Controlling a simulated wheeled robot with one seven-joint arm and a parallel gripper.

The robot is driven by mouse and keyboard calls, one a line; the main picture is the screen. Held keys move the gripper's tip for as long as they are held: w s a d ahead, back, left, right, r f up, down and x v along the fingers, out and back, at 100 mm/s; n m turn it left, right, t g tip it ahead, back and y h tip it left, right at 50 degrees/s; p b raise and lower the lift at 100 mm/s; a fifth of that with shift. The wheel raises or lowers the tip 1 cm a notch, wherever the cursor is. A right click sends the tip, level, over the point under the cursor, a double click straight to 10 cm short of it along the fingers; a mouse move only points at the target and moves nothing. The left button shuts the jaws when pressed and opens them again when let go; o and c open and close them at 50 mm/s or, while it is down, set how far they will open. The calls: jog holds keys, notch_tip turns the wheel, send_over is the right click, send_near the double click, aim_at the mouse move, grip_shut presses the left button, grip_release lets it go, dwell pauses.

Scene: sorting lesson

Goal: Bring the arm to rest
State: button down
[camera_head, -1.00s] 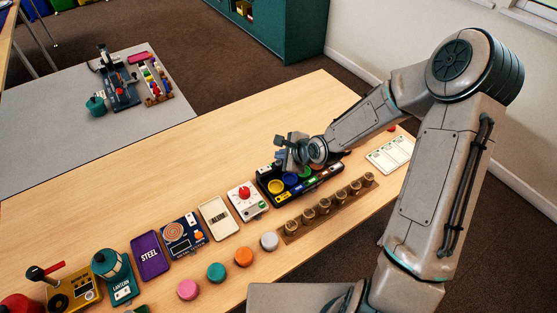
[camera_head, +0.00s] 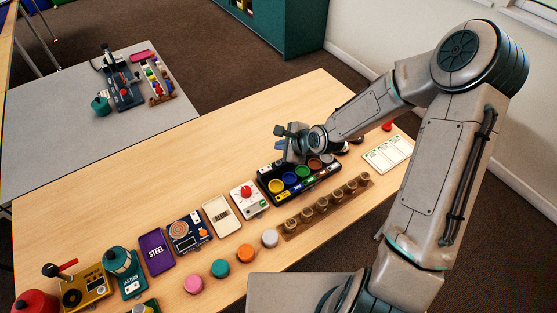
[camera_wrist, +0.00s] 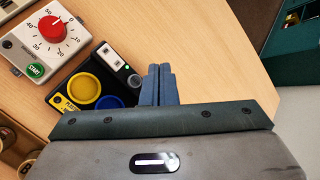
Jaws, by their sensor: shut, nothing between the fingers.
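My arm reaches over the wooden table (camera_head: 110,205) from the right. My gripper (camera_head: 283,139) is above the far side of the black tray with coloured round wells (camera_head: 305,187), apart from it as far as I can tell. In the wrist view my gripper's two blue-grey fingers (camera_wrist: 159,82) stand side by side, shut, with nothing between them. The tray's yellow well (camera_wrist: 84,88) and part of a blue well show left of the fingers; the gripper body hides the rest of the tray.
The white timer with a red knob (camera_head: 248,200) stands left of the tray. A wooden rack of small jars (camera_head: 328,205) lies in front. Several coloured discs, including an orange one (camera_head: 246,253), line the near edge. The table's far left is clear.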

dwell(0.6)
jog(key=s+d+r+n+g+h, duration=0.2)
jog(key=s+d+r+n+h, duration=0.4)
jog(key=s+d+r+n, duration=0.6)
jog(key=s+r+n, duration=0.2)
jog(key=s+r, duration=0.2)
jog(key=s+d+r+n+g, duration=0.1)
jog(key=s+r+n, duration=0.3)
jog(key=s, duration=0.5)
jog(key=shift+d+r+h, duration=0.3)
jog(key=shift+d+r, duration=0.55)
jog(key=shift+d, duration=0.05)
